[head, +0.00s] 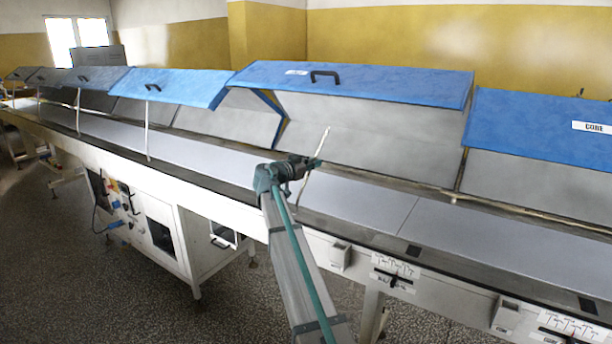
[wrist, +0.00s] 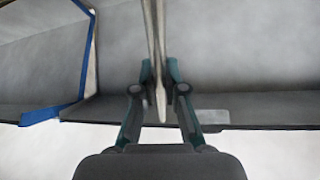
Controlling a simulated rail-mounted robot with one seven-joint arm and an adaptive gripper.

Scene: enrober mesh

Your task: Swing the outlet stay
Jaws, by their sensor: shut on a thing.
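A thin pale stay (head: 325,140) stands tilted at the near edge of the conveyor line, its upper end leaning to the right in front of a raised lid's grey inner face. My gripper (head: 312,163) is at its middle part, over the line's near side. In the wrist view the stay (wrist: 154,30) runs down between the two teal fingers of my gripper (wrist: 158,70), which is shut on it. The stay's upper end looks free in the head view, apart from the blue lid (head: 400,85). My gripper hides part of the stay.
Other raised blue lids stand along the line, one at the right (head: 530,115) and one at the left (head: 180,85). Another upright stay (head: 147,130) is left of my arm. The grey belt (head: 355,205) is clear. A white cabinet (head: 165,235) stands below the line.

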